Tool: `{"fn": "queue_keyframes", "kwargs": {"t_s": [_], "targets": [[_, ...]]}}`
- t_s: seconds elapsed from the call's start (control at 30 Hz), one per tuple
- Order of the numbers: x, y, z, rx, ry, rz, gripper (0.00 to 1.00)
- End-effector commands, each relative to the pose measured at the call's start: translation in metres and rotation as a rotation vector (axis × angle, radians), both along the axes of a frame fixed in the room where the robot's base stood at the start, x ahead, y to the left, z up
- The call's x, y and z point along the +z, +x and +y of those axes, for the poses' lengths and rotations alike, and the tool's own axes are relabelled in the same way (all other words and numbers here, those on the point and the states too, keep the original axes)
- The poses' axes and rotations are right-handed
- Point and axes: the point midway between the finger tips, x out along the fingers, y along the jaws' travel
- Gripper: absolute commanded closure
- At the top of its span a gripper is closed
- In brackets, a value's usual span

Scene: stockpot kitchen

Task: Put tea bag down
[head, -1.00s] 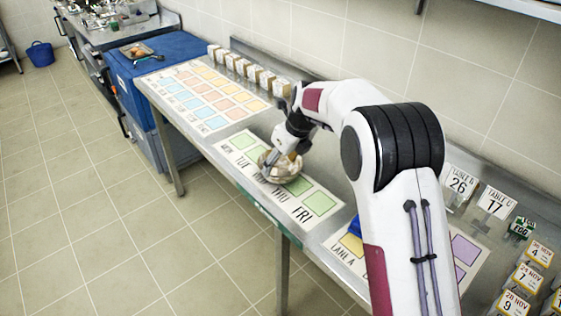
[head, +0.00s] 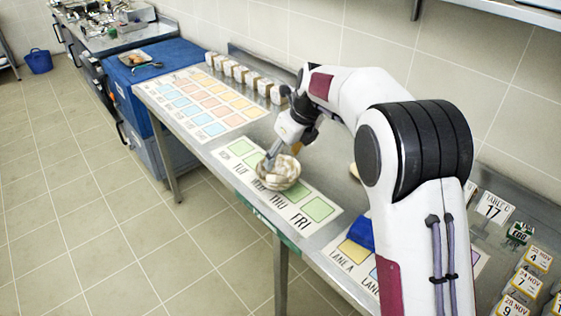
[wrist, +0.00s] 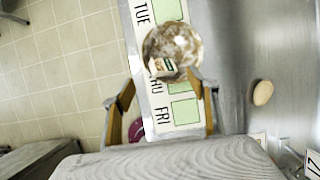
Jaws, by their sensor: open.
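A round bowl (head: 279,178) stands on the weekday strip (head: 319,209), around the TUE and THU squares, with pale pieces heaped in it. The bowl also shows in the wrist view (wrist: 180,38). A small pale tea bag (wrist: 161,67) with a dark label lies at the bowl's near edge, between my fingertips in the picture. I cannot tell whether it rests inside or on the rim. My gripper (wrist: 163,76) is open, its two fingers wide apart on either side. In the head view my gripper (head: 271,157) points down at the bowl's far side.
An oval tan object (wrist: 263,93) lies on the steel bench to the right. A blue object (head: 360,233) sits by the lane card. A coloured grid sheet (head: 200,100) and a row of small boxes (head: 240,75) lie farther along. Number cards (head: 493,204) stand right.

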Motion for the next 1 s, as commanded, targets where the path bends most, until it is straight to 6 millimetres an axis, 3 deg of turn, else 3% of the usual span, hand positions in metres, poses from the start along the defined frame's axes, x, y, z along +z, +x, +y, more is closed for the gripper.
{"fn": "queue_keyframes", "kwargs": {"t_s": [0.27, 1.0], "targets": [[0.017, -0.005, -0.005, 0.000, 0.000, 0.000, 0.41], [0.018, -0.005, -0.005, 0.000, 0.000, 0.000, 0.41]]}}
